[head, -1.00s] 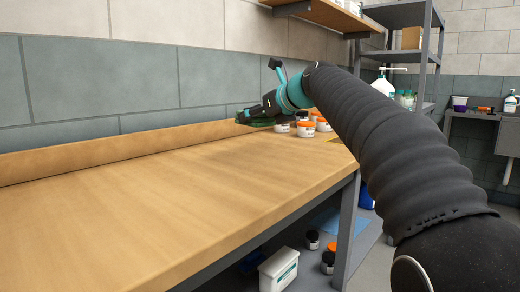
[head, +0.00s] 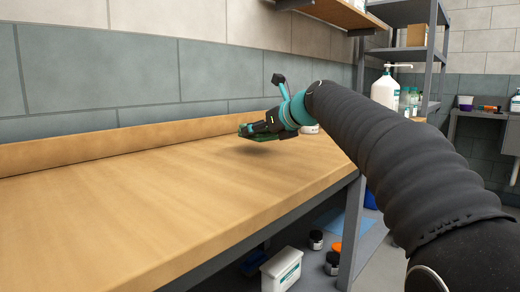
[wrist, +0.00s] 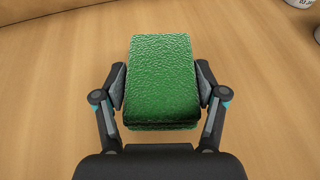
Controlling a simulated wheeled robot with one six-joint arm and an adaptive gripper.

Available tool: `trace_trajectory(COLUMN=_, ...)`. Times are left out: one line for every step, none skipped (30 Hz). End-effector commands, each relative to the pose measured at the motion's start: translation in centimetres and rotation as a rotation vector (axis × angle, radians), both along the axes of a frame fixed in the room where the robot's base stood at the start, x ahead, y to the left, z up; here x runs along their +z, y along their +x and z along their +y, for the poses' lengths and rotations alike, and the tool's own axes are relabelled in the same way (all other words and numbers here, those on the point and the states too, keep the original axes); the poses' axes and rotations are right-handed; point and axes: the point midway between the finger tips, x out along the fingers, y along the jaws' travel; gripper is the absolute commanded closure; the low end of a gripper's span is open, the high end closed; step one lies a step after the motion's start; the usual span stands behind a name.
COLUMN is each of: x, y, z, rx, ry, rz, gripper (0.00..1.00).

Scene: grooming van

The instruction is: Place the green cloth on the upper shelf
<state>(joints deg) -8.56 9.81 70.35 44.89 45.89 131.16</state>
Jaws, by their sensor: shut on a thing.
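The green cloth (wrist: 160,75) is a folded, textured block between the two fingers of my gripper (wrist: 160,88) in the wrist view. My gripper is shut on its left and right sides. In the head view the cloth (head: 246,131) shows as a small green edge under my gripper (head: 250,130), a little above the wooden bench top, with a shadow below. The upper shelf (head: 340,12) is a wooden board on the wall at the top, above and to the right of my gripper; only its underside and front edge show.
The wooden bench (head: 150,190) is clear at left and middle. White tubs stand at its far right end, mostly hidden behind my arm. A grey metal rack (head: 435,60) with a white pump bottle (head: 385,88) stands beyond. A white tub (head: 281,270) sits below the bench.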

Motion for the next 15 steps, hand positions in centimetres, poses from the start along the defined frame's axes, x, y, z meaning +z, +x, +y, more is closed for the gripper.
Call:
trace_trajectory(x=-1.2, y=0.0, z=0.0, rx=0.001, ry=0.000, rz=0.002, gripper=0.61)
trace_trajectory(x=-1.7, y=0.0, z=0.0, rx=0.000, ry=0.000, rz=0.003, gripper=0.61)
trace_trajectory(x=-2.3, y=0.0, z=0.0, rx=-0.001, ry=0.001, rz=0.003, gripper=0.61)
trace_trajectory(x=-2.5, y=0.0, z=0.0, rx=-0.001, ry=0.000, rz=0.003, gripper=0.61)
trace_trajectory(x=-2.8, y=0.0, z=0.0, rx=0.000, ry=0.000, rz=0.004, gripper=0.61)
trace_trajectory(x=-3.2, y=0.0, z=0.0, rx=0.000, ry=0.000, rz=0.003, gripper=0.61)
trace_trajectory(x=-3.4, y=0.0, z=0.0, rx=-0.001, ry=0.000, rz=0.003, gripper=0.61)
trace_trajectory(x=-3.5, y=0.0, z=0.0, rx=-0.001, ry=0.001, rz=0.002, gripper=0.61)
trace_trajectory(x=-3.7, y=0.0, z=0.0, rx=-0.001, ry=0.000, rz=0.001, gripper=0.61)
trace_trajectory(x=-3.7, y=0.0, z=0.0, rx=-0.001, ry=0.000, rz=0.001, gripper=0.61)
trace_trajectory(x=-3.7, y=0.0, z=0.0, rx=-0.001, ry=0.000, rz=0.001, gripper=0.61)
trace_trajectory(x=-3.7, y=0.0, z=0.0, rx=-0.001, ry=0.000, rz=0.001, gripper=0.61)
trace_trajectory(x=-3.7, y=0.0, z=0.0, rx=-0.001, ry=0.000, rz=0.001, gripper=0.61)
trace_trajectory(x=-3.7, y=0.0, z=0.0, rx=0.000, ry=0.000, rz=0.001, gripper=0.61)
trace_trajectory(x=-3.7, y=0.0, z=0.0, rx=0.000, ry=0.000, rz=0.001, gripper=0.61)
